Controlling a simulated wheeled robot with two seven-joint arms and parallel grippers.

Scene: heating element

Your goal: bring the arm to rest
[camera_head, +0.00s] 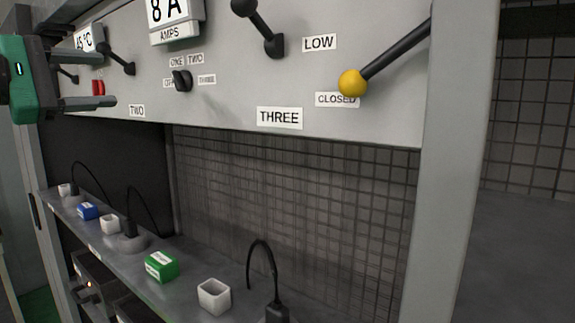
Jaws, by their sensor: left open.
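My left gripper (92,89) comes in from the left edge of the head view. It has a green body and two grey fingers that stand apart, with nothing between them that I can make out. It is in front of the left part of the grey control panel (225,100), near a red switch (98,87) and the label TWO. Part of the gripper's body is cut off by the picture edge. My right gripper is not in view.
The panel carries a black lever (262,30), a black knob (181,80) and a yellow-tipped lever (353,82) by the CLOSED label. Below, a shelf (130,265) holds a blue block (87,211), a green block (161,266), white cups (214,296) and black cables. A grey post (455,170) stands right.

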